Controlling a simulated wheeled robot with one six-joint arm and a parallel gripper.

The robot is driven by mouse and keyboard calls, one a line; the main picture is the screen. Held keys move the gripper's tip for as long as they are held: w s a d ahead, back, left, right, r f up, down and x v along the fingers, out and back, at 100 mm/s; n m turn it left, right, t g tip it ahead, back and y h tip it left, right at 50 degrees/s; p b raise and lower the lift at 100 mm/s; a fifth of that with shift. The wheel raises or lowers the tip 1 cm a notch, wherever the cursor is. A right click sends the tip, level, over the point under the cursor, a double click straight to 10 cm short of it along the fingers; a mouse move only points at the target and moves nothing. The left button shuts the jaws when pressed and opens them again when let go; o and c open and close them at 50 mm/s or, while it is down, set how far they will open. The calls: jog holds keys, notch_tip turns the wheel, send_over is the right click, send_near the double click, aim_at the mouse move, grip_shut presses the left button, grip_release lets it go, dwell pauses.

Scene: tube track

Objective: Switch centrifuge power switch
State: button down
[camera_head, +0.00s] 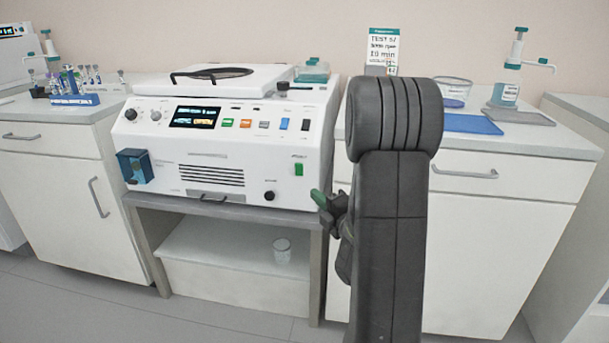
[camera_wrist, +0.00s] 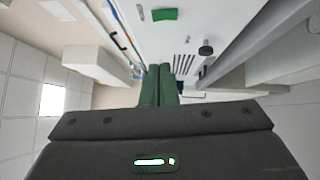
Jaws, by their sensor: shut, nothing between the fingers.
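The white centrifuge (camera_head: 220,170) stands on a grey stand, its front panel facing me. Its green power switch (camera_head: 299,169) is at the lower right of the front panel. In the wrist view the green switch (camera_wrist: 165,14) shows near the top edge, on the white panel (camera_wrist: 175,38). My gripper (camera_head: 318,197) has green fingers. They are closed together and empty, just right of and below the switch in the head view. The closed fingers (camera_wrist: 159,70) point toward the panel in the wrist view, apart from the switch. My dark arm hides part of the bench behind.
A black knob (camera_head: 269,196) sits low on the panel, left of the fingers. Blue and dark switches (camera_head: 284,123) are higher up. A blue tube rack (camera_head: 75,100) stands on the left bench.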

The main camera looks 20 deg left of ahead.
send_near(296, 167)
jog(key=s+a, duration=0.1)
jog(key=a, duration=0.3)
jog(key=w, duration=0.3)
jog(key=shift+a+r+b, duration=0.15)
jog(key=shift+a+b, duration=0.15)
jog(key=shift+b, duration=0.1)
jog(key=shift+w+a+r, duration=0.1)
jog(key=shift+w+a, duration=0.05)
jog(key=shift+w, duration=0.35)
jog(key=shift+w+b, duration=0.2)
jog(key=shift+b, duration=0.45)
jog(key=shift+r, duration=0.1)
jog(key=shift+s, duration=0.1)
